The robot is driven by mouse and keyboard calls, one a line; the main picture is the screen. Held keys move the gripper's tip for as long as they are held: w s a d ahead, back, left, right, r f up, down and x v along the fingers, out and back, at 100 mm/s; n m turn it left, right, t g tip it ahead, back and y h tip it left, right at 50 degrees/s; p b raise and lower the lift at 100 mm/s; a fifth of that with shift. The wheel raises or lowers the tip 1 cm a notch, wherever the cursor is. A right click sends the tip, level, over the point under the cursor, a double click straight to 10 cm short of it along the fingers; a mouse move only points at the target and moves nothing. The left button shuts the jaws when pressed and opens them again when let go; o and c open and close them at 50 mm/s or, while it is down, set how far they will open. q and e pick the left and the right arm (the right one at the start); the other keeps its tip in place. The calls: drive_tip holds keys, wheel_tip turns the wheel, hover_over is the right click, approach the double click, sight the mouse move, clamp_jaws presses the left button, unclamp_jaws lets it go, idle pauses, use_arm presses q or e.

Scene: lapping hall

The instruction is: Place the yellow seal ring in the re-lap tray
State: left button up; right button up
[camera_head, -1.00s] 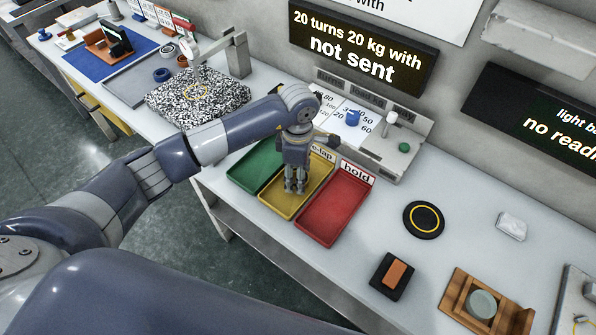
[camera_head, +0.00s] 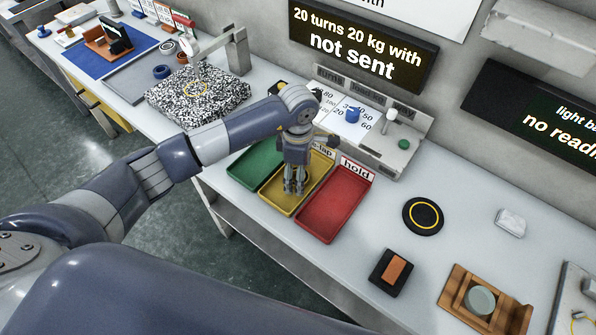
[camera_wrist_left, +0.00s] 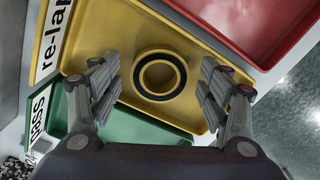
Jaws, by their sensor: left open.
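In the head view the tray (camera_head: 282,205) stands between a green tray and a red one. My left gripper (camera_head: 293,190) is above the tray, pointing down. In the left wrist view its open fingers (camera_wrist_left: 160,82) are on either side of the ring, with visible gaps to it. The ring is hidden by the gripper in the head view. My right gripper is not in view.
The green tray (camera_head: 253,163) and the red hold tray (camera_head: 331,208) flank the yellow one. A control box (camera_head: 398,150) stands behind. A black disc with a yellow circle (camera_head: 423,216) lies to the right. A speckled plate (camera_head: 215,103) is at the left.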

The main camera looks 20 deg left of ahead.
use_arm(q)
drive_tip(key=shift+w+r, duration=0.1)
drive_tip(key=shift+r, duration=0.4)
wheel_tip(320, 180, up, 11)
drive_tip(key=b, duration=0.3)
